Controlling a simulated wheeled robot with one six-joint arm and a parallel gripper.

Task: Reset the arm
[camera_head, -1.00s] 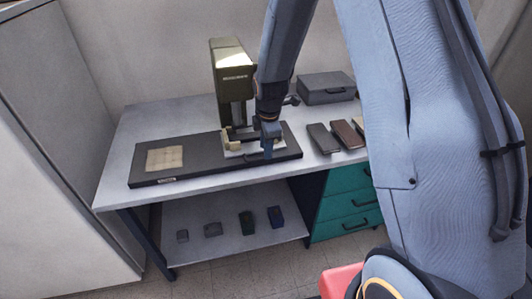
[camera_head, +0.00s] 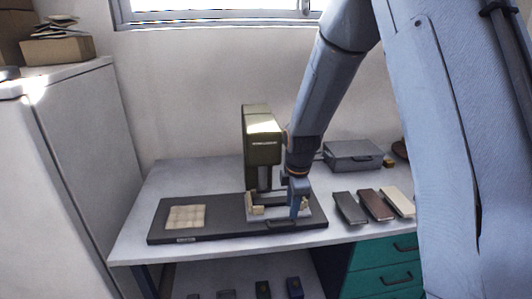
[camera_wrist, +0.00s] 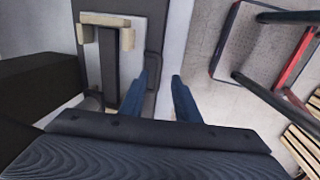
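My arm (camera_head: 325,85) reaches down from the upper right over the table in the head view. My gripper (camera_head: 298,207) is at the right front of the olive-green machine (camera_head: 262,138). In the wrist view, the two blue fingers of my gripper (camera_wrist: 161,84) are spread apart with nothing between them. Below them are the dark board's edge, a light table strip and the floor. The machine's pale clamp blocks (camera_wrist: 103,22) show at the wrist view's upper left, apart from the fingers.
The machine stands on a dark board (camera_head: 222,229) with a beige square pad (camera_head: 186,217). Right of it lie several flat covers (camera_head: 376,205) and a grey case (camera_head: 353,154). A stool or chair frame (camera_wrist: 262,45) shows beside the table. A grey cabinet (camera_head: 75,160) stands left.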

